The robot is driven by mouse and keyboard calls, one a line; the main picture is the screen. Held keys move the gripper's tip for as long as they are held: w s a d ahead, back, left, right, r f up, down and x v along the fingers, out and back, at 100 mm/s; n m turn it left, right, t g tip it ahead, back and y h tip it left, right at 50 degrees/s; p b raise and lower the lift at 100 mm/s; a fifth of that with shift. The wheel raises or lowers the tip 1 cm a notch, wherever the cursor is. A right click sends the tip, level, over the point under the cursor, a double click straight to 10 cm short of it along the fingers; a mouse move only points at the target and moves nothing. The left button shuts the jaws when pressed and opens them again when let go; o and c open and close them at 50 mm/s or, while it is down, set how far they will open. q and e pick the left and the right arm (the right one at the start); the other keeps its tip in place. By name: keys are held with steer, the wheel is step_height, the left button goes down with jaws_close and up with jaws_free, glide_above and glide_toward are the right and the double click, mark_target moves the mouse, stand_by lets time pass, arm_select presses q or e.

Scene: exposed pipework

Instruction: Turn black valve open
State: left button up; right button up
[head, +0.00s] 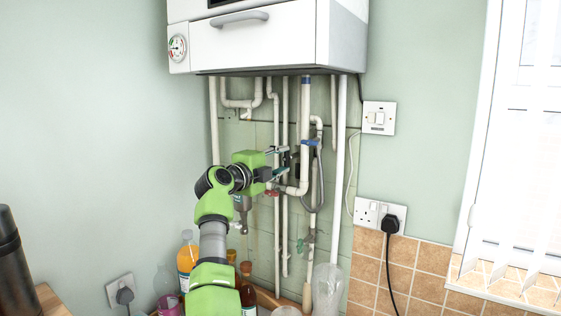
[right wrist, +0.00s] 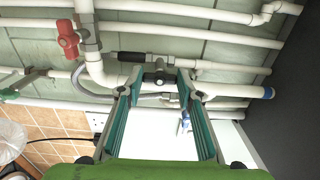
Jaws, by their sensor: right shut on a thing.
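The black valve (head: 295,163) sits on the pipes below the white boiler, partly hidden by my gripper in the head view. In the right wrist view the fingertips (right wrist: 158,80) are shut on the valve, still some width apart. My left gripper is in neither view.
A red valve (right wrist: 68,38) and a blue valve (head: 310,142) are close by. The white boiler (head: 255,45) hangs above. Vertical pipes crowd the wall. Bottles (head: 187,255) and a clear container (head: 327,285) stand below.

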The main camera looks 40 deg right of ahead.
steer(key=o, duration=1.1)
steer(key=v, duration=0.7)
steer(key=shift+a, duration=0.25)
steer(key=shift+a, duration=0.1)
